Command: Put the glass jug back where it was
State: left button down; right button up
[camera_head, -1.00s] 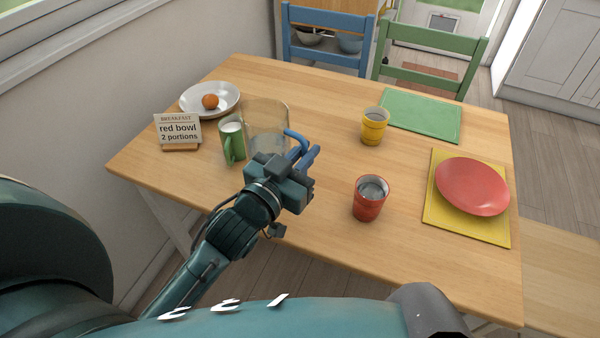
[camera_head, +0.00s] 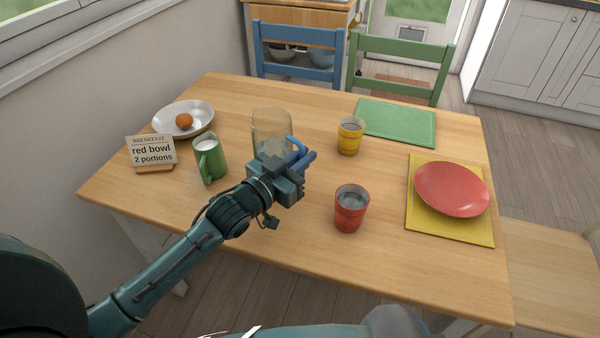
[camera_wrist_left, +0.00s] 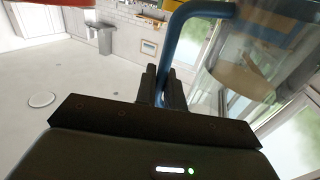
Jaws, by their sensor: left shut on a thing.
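The clear glass jug (camera_head: 270,128) with a blue handle (camera_head: 298,148) is near the middle-left of the table in the head view. My left gripper (camera_head: 294,166) is shut on the handle, on the jug's near right side. In the left wrist view the handle (camera_wrist_left: 177,45) passes between the fingers (camera_wrist_left: 161,86), and the jug's clear wall (camera_wrist_left: 255,65) fills the upper right. The gripper and wrist hide the jug's lower part, so I cannot tell whether its base touches the table. My right gripper is not in view.
Left of the jug are a green mug (camera_head: 209,160), a sign (camera_head: 151,152) and a white plate (camera_head: 200,126). A yellow cup (camera_head: 350,137) and red cup (camera_head: 350,210) stand to its right. A red plate (camera_head: 452,188) lies on a yellow mat (camera_head: 422,225); a green mat (camera_head: 397,122) is behind.

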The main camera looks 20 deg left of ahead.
pick_arm(q)
jog(key=shift+f, duration=1.65)
jog(key=shift+f+b, duration=0.1)
jog(key=shift+b, duration=0.2)
jog(key=c, duration=2)
grip_release()
jog(key=shift+f, duration=0.3)
jog(key=o, duration=0.5)
jog(key=shift+r, duration=0.1)
